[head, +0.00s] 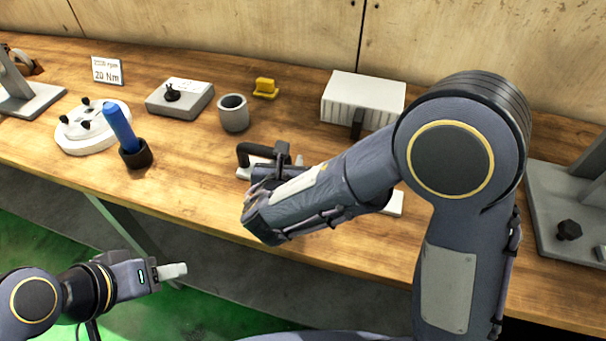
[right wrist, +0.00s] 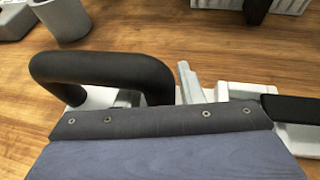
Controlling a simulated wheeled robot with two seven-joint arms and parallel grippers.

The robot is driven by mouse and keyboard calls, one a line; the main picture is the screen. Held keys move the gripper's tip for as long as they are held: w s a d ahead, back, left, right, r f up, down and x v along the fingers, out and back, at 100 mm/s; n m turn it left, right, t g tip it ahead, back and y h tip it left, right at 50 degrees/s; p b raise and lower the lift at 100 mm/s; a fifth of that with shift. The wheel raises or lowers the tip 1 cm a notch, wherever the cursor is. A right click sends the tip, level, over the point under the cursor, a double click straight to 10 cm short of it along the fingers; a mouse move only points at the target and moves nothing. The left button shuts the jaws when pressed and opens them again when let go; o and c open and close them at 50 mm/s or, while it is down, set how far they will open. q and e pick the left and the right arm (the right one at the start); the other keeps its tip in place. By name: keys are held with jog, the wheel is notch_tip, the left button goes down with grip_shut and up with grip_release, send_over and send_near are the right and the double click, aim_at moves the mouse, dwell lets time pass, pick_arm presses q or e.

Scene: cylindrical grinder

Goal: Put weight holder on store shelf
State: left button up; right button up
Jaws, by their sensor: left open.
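A pale, low fixture (head: 393,204) with a thick black curved handle (head: 250,150) sits on the bench under my right forearm. It may be the weight holder, but I cannot tell. In the right wrist view the black handle (right wrist: 105,68) arches at the left, beside pale metal parts. My right wrist covers much of the fixture, and my right gripper's fingers cannot be clearly made out, nor whether they touch it. My left gripper (head: 172,271) is open and empty, low in front of the bench. No store shelf can be clearly identified.
On the wooden bench (head: 200,190) stand a blue-handled tool (head: 120,126) in a black cup, a round white plate (head: 75,140), a grey box (head: 180,98), a grey cup (head: 234,113), a yellow piece (head: 265,88) and a white ribbed box (head: 363,98). A grey bracket (head: 560,205) is right.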

grip_shut()
jog(key=shift+r, duration=0.2)
dwell(0.3)
